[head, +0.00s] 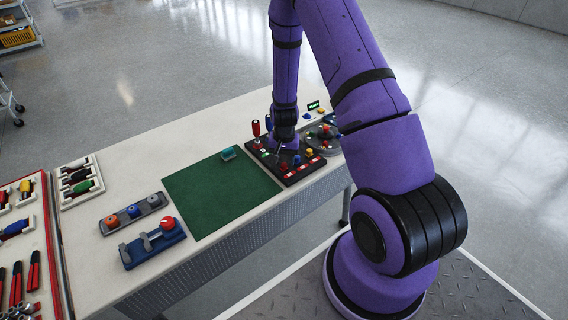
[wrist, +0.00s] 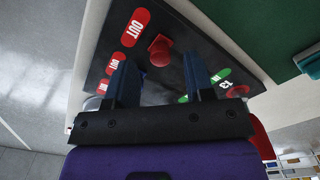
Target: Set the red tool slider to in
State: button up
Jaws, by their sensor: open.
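A red knob (wrist: 160,50) stands on the dark panel (wrist: 195,38) in the wrist view, and it looks like the red tool slider. A red OUT label (wrist: 135,27) is beside it, and a green label (wrist: 221,75) lies on the other side. The knob looks closer to the OUT label. My gripper (wrist: 160,80) is open, one finger on each side of the picture below the knob, with nothing held. I cannot tell how far the tips are from the knob. In the head view my gripper (head: 283,146) is low over the panel (head: 290,181), hiding part of it.
A second OUT label (wrist: 113,64) lies by the left finger. A green mat (head: 215,195) lies left of the panel. A grey dial unit (head: 319,131) is right of it. A blue fixture (head: 152,243) sits further left.

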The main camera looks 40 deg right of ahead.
jog(key=shift+f, duration=1.25)
grip_shut()
jog(key=shift+w+a+r, duration=0.1)
jog(key=shift+w, duration=3.65)
grip_release()
notch_tip(320, 180, up, 11)
